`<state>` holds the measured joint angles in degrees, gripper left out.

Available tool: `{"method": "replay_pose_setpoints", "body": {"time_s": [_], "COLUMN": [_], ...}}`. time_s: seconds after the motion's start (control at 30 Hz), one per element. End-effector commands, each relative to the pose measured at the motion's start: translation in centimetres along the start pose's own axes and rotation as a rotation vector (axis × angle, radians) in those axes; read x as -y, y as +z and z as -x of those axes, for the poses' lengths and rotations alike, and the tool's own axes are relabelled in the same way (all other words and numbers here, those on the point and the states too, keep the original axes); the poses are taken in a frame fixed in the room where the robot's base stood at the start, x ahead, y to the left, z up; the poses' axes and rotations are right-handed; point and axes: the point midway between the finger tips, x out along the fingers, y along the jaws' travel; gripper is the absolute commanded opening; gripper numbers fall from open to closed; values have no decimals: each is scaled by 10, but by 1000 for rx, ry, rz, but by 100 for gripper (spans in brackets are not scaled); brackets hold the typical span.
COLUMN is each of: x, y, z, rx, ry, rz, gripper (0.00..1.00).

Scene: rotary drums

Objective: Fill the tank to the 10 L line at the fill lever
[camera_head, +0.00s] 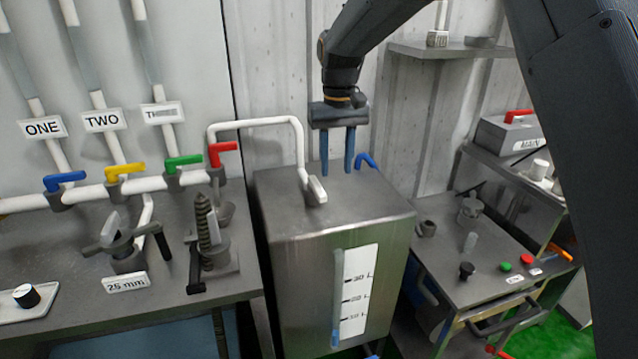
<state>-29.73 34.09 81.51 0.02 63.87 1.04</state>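The tank (290,255) is a grey metal box in the middle, with a white scale (361,285) on its front. The scale's marks read about 30, 20 and 10 L from top to bottom. A narrow sight tube (337,290) runs along its left edge; the liquid level is too small to read surely. A white pipe with a red lever (222,150) at its left end bends down to a spout over the tank top. My gripper (337,170) points down above the tank's back, fingers apart and empty. A small blue handle (366,160) is just right of its fingers.
Left bench (80,320) holds a pipe row with blue (64,180), yellow (125,171) and green (183,161) levers, signs, a 25 mm fitting (126,255) and a black knob (26,295). A right bench (470,285) has buttons; a shelf (450,50) hangs above.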

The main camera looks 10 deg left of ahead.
Motion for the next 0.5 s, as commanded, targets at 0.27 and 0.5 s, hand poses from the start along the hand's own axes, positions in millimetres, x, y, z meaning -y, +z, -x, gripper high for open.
{"method": "replay_pose_setpoints", "body": {"time_s": [0.27,0.5], "x": [37,37], "y": [-22,-21], "z": [3,-30], "rx": [13,14], "ry": [1,0], "rz": [51,50], "gripper": [36,36]}}
